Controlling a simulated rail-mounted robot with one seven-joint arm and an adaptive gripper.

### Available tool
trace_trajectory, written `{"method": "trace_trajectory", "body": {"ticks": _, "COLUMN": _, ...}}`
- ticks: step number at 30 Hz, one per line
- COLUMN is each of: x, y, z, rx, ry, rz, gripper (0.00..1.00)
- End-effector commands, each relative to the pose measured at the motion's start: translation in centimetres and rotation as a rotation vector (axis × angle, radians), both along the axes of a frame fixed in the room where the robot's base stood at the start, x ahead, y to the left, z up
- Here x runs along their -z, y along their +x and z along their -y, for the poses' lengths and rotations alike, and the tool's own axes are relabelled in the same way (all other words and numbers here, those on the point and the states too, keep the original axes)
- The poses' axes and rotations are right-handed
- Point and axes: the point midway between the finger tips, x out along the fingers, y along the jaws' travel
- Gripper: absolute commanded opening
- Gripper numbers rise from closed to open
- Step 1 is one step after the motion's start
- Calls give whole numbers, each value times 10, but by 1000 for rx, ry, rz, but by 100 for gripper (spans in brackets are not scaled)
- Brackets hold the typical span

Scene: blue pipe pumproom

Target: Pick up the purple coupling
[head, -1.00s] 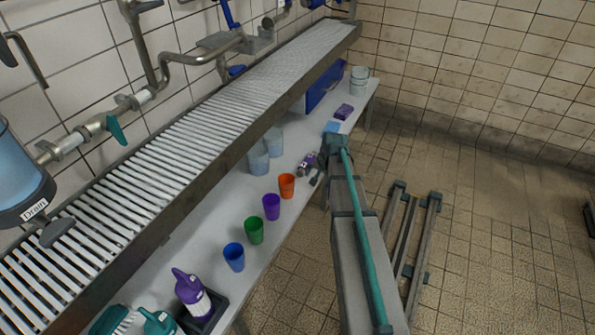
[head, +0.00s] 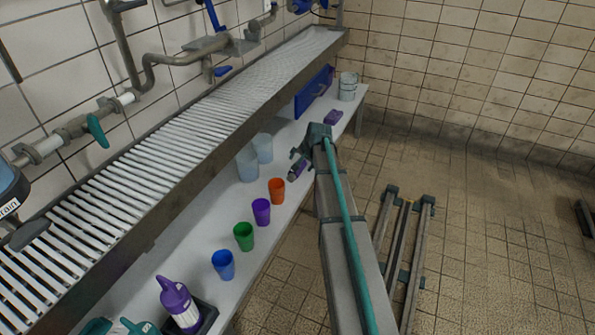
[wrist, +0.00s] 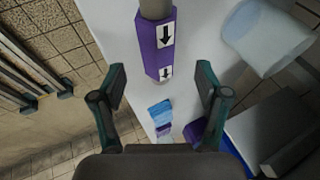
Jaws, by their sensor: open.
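The purple coupling (wrist: 153,45) is a faceted sleeve with black arrows on white labels, on a grey pipe piece, in the wrist view. In the head view the coupling (head: 297,170) is small and partly hidden by my gripper (head: 303,156). In the wrist view my gripper (wrist: 161,86) is open, its two fingers apart with nothing between them. The coupling lies just beyond the fingertips, roughly in line with the gap.
Orange (head: 277,190), purple (head: 261,211), green (head: 243,236) and blue (head: 223,264) cups line the bench front. Frosted cups (head: 247,164) stand behind. A slatted rack (head: 150,170) overhangs the bench. A purple block (head: 333,117) and buckets (head: 347,88) lie farther back.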

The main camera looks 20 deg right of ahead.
Motion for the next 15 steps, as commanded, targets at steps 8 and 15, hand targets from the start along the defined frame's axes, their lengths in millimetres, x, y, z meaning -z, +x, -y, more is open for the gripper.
{"method": "trace_trajectory", "body": {"ticks": 8, "x": 36, "y": 17, "z": 0, "rx": 0, "ry": 0, "rz": -1, "gripper": 75}}
{"method": "trace_trajectory", "body": {"ticks": 15, "x": 41, "y": 20, "z": -1, "rx": 0, "ry": -1, "rz": -1, "gripper": 75}}
